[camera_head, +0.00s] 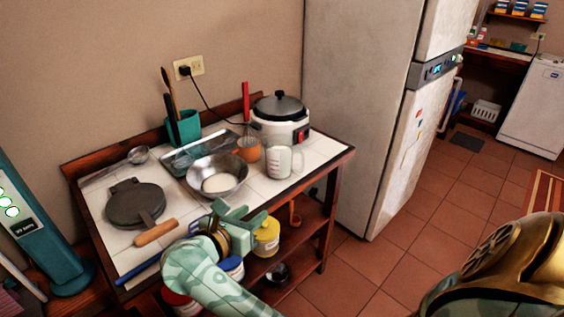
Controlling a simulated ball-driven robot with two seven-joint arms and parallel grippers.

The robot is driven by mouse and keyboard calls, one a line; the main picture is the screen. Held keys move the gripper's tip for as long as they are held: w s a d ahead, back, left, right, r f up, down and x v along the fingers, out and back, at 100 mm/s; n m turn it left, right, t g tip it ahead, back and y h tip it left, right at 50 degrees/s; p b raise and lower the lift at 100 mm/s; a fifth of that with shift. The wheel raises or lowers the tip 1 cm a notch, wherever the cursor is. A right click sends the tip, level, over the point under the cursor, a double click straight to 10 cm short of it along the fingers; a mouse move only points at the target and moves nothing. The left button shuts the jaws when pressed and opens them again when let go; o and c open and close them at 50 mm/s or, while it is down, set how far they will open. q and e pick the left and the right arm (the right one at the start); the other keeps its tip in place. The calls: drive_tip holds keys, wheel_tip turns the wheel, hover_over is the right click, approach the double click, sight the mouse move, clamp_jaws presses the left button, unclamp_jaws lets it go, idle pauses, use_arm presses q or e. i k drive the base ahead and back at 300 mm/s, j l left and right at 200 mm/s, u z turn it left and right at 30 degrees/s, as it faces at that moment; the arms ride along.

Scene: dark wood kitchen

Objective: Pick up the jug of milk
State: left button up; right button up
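The jug of milk (279,161) is a clear measuring jug with white content. It stands upright on the white tiled top of the small wooden table (318,153), in front of the rice cooker.
A metal bowl (217,175) with white content stands left of the jug. The rice cooker (280,120) and an orange-brown cup (248,149) with a whisk are close behind. A rolling pin (156,232) and a round dark iron (135,203) lie at left. A fridge (365,100) stands right.

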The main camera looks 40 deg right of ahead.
sight(285, 159)
drive_tip(key=i+l, duration=0.15)
drive_tip(key=l, duration=0.25)
drive_tip(key=i+l, duration=0.15)
drive_tip(key=l, duration=0.25)
drive_tip(key=i+l, duration=0.1)
drive_tip(key=l, duration=0.3)
